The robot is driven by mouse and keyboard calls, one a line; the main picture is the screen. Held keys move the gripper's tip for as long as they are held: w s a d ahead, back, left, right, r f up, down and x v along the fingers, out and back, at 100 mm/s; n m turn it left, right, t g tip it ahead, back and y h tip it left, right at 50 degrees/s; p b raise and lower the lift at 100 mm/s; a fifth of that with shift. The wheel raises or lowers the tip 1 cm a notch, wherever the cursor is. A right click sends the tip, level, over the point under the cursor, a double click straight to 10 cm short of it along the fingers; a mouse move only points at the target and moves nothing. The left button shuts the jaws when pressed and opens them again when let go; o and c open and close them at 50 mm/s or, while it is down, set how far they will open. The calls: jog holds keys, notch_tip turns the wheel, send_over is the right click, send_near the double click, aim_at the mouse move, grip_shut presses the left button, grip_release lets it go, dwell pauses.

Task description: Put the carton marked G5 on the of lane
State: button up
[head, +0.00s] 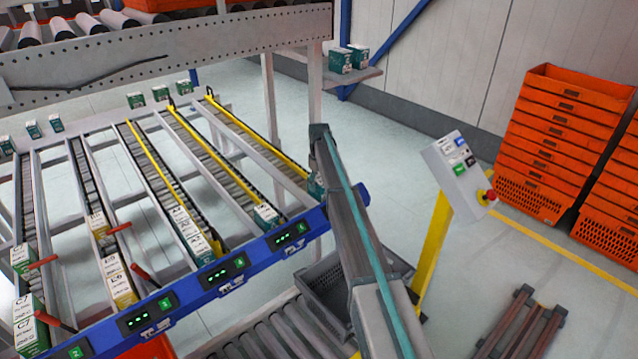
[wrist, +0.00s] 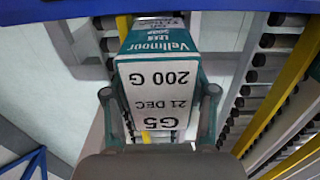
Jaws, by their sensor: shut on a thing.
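The carton marked G5 (wrist: 158,88) is white and teal, with upside-down print reading "21 DEC" and "200 G" in the wrist view. My gripper (wrist: 158,105) is shut on it, one finger on each side. In the head view my arm hides most of the gripper, and only a sliver of a teal carton (head: 315,187) shows beside it, near the right end of the blue front rail (head: 200,282). Sloping roller lanes run back from this rail; the rightmost one in view (head: 228,135) has a yellow edge. No lane label reading "of" is legible.
Cartons stand at the front of several lanes, including a teal one (head: 265,215) and a white stack (head: 190,232). A grey crate (head: 325,285) lies below the rail. A control box (head: 458,165) on a yellow post and orange totes (head: 560,140) stand right.

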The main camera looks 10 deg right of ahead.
dwell(0.3)
jog(key=o, duration=1.4)
notch_tip(320, 180, up, 12)
jog(key=shift+r, duration=0.1)
jog(key=shift+s, duration=0.1)
